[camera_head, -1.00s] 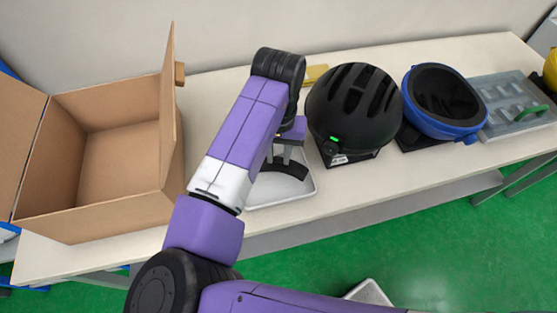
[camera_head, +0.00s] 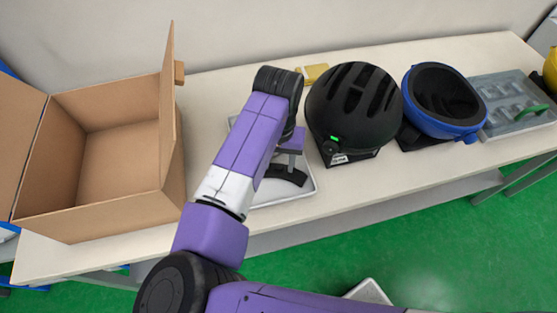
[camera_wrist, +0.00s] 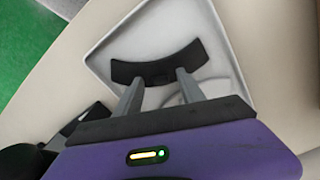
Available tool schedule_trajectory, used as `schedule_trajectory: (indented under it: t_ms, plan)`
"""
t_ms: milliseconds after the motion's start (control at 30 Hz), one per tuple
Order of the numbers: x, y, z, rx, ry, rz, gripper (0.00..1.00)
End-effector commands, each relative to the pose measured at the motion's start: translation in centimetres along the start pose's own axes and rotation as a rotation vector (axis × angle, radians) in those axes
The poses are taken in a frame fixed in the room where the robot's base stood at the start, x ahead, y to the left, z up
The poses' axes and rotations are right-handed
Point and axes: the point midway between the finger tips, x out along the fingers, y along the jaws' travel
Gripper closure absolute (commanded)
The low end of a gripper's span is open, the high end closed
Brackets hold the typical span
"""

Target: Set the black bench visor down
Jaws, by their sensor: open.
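The black bench visor (camera_wrist: 158,70) shows as a curved black band over the white tray (camera_wrist: 225,30) in the wrist view. In the head view the visor (camera_head: 285,176) appears low in the tray (camera_head: 305,187), partly hidden by my arm. It looks to be lying on the tray floor, though exact contact is hard to tell. My gripper (camera_wrist: 159,86) is open, with its two grey fingers apart at the visor's near edge. In the head view my gripper (camera_head: 291,162) is just above the visor. A faint pale curved outline shows in the tray beside it.
An open cardboard box (camera_head: 110,150) stands left of the tray, its flap upright. A black helmet (camera_head: 353,108) is close on the right, then a blue-rimmed helmet (camera_head: 442,100) and a grey case (camera_head: 507,105). A small yellow item (camera_head: 315,73) lies behind. The bench front strip (camera_head: 370,170) is clear.

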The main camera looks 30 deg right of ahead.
Motion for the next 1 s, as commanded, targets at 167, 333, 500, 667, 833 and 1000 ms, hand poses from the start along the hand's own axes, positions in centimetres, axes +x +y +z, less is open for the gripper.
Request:
schedule_trajectory:
  t_ms: [167, 333, 500, 667, 833, 1000]
  plan:
    - [-0.7, 0.0, 0.0, 0.0, 0.001, -0.001, 0.53]
    - [-3.3, -0.1, -0.1, 0.0, 0.003, -0.002, 0.53]
    - [-6.9, 0.0, -0.1, 0.002, 0.003, -0.001, 0.53]
    - [-9.8, 0.0, -0.1, 0.001, 0.002, -0.001, 0.53]
    - [-11.7, 0.0, 0.0, 0.001, 0.0, -0.001, 0.53]
    - [-12.3, 0.0, 0.0, 0.0, 0.0, 0.0, 0.53]
